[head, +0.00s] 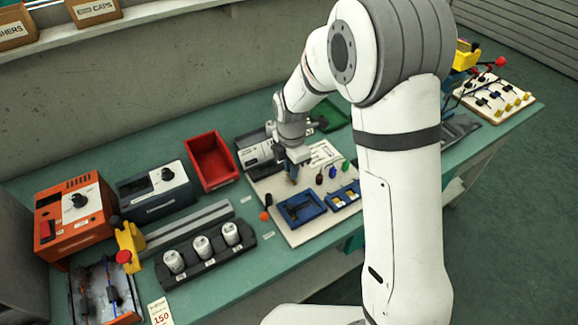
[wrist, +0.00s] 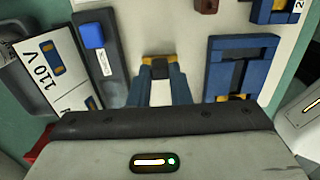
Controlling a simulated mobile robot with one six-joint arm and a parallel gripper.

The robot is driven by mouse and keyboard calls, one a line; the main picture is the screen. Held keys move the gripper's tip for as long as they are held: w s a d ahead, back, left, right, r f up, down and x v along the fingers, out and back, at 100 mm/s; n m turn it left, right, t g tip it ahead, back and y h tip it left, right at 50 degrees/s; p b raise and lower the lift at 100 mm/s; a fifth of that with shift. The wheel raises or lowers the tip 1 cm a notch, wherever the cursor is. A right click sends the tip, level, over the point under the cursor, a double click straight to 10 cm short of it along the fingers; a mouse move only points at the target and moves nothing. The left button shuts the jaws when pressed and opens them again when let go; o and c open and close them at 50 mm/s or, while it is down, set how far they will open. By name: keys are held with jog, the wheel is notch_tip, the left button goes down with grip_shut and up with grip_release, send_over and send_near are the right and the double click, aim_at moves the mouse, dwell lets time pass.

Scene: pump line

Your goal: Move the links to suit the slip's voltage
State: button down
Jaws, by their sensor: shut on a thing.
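My gripper (wrist: 158,78) is shut on a small link (wrist: 158,69), a dark piece with brass-yellow ends, between its two blue fingertips. In the head view my gripper (head: 291,174) points down over the pale board (head: 280,222). Whether the link touches the board is unclear. A blue-walled frame (head: 300,208) lies beside my gripper; the wrist view shows it to the right (wrist: 240,42), with yellow pieces at its lower edge. A second blue frame (head: 343,196) holds yellow pieces. A white plate reading 110 V (wrist: 42,62) is left of my gripper. A voltage on a slip cannot be read.
A dark bar with a blue block (wrist: 93,35) lies close left of my gripper. A red bin (head: 211,160), a grey box (head: 155,190) and an orange unit (head: 75,215) stand left. A rack with white cylinders (head: 202,247) is at the front.

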jog(key=c, duration=1.8)
grip_release()
jog(key=shift+f, duration=0.15)
jog(key=o, duration=0.5)
jog(key=shift+c, duration=0.2)
notch_tip(320, 180, up, 12)
jog(key=s+d+r+m+t, duration=0.1)
jog(key=s+d+r+m, duration=0.1)
jog(key=s+d+m, duration=0.6)
jog(key=s+d+r+m+t, duration=0.1)
jog(key=s+d+r+m, duration=0.2)
jog(key=s+d+m, duration=0.6)
jog(key=shift+s+d+m+t, duration=0.3)
jog(key=shift+s+m, duration=1.45)
jog(key=shift+m, duration=2.15)
